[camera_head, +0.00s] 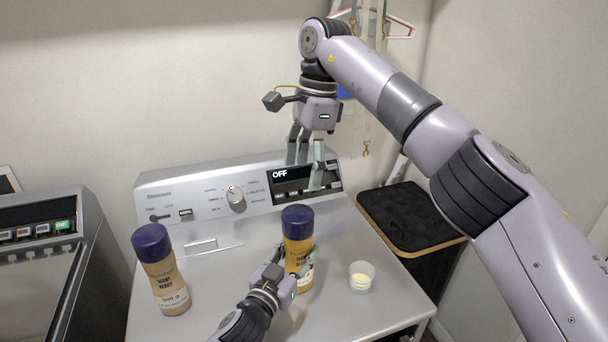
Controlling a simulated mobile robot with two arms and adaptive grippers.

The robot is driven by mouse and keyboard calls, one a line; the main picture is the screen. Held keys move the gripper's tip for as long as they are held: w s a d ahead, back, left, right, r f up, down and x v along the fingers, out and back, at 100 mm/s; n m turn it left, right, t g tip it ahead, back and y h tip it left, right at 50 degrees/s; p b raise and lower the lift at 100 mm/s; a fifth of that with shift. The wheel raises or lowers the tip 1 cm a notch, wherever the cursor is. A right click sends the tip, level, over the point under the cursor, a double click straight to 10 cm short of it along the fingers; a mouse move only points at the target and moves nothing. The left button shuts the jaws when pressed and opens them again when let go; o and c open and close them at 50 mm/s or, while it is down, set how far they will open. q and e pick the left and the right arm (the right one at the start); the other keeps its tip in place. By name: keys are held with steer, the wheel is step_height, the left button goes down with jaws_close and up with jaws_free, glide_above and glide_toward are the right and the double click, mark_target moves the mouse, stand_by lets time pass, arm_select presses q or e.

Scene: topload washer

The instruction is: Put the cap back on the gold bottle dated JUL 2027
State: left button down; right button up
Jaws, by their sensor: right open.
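The gold bottle (297,250) stands upright on the washer top near the middle. A dark blue cap (298,222) sits on its top; I cannot tell how tightly. The date on its label is too small to read. My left gripper (294,262) comes in from the bottom with its fingers around the gold bottle's lower body, closed on it. My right gripper (305,174) is raised behind and above the bottle, in front of the control panel. It points down, with its fingers apart and nothing between them.
A tan bottle (164,280) with a dark blue cap stands at the left on the washer top (225,318). A small translucent cup (362,277) with pale contents stands right of the gold bottle. The control panel (235,195) rises behind. A dark-topped bin (408,217) stands at the right.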

arm_select(q)
steer(key=shift+f, duration=0.15)
steer(key=c, duration=0.8)
jaws_free()
steer(key=shift+o, duration=0.2)
steer(key=v, duration=1.2)
